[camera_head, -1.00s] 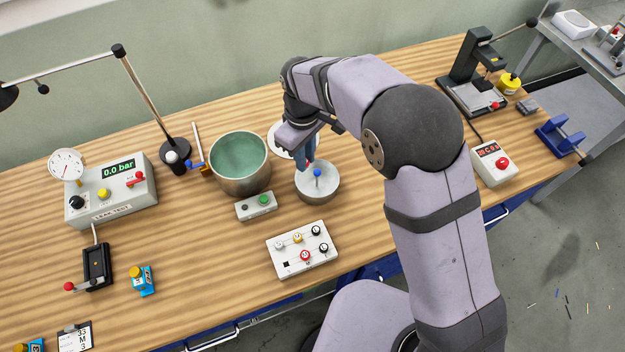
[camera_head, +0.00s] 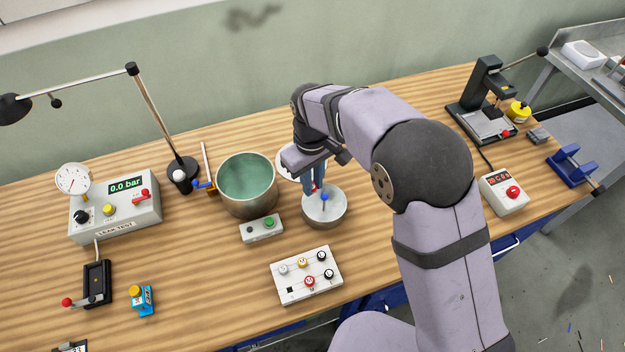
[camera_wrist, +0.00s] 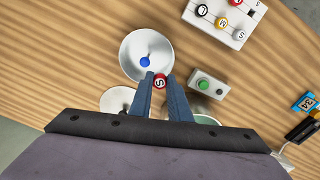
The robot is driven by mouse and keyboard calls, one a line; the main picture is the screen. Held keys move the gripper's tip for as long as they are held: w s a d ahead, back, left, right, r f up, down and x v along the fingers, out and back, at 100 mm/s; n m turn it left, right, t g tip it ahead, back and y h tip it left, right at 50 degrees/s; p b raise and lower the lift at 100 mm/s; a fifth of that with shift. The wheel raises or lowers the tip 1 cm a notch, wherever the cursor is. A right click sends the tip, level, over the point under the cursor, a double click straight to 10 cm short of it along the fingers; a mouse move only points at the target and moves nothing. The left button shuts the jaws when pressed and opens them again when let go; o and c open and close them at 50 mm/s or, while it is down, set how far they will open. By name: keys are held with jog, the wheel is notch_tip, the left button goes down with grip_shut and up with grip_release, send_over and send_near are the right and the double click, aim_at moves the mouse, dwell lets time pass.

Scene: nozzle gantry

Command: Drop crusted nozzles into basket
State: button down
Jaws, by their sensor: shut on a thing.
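My gripper (camera_head: 314,186) is shut on a red-topped nozzle marked S (camera_wrist: 160,81); a bit of red shows between the fingertips in the head view too. It hangs at the back edge of a round pale metal dish (camera_head: 334,217) with a blue-knobbed post (camera_head: 324,197), which may be the basket. In the wrist view the held nozzle overlaps the rim of this dish (camera_wrist: 132,45); its height above it is unclear. A white rack (camera_head: 293,294) in front holds several nozzles with white, yellow, black and red tops. Whether they are crusted is too small to tell.
A large metal pot (camera_head: 247,209) with a green inside stands left of the dish, and a white plate (camera_head: 284,160) lies behind it. A small box with a green button (camera_head: 262,229) sits in front of the pot. A leak tester (camera_head: 120,217) stands far left.

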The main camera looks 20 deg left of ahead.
jog(key=shift+f+b, duration=1.45)
jog(key=shift+f, duration=0.7)
jog(key=c, duration=1.6)
grip_release()
jog(key=shift+r, duration=0.15)
jog(key=shift+s+r+b, duration=0.1)
jog(key=shift+r+b, duration=1.05)
jog(key=shift+r, duration=2.4)
jog(key=shift+a, duration=0.1)
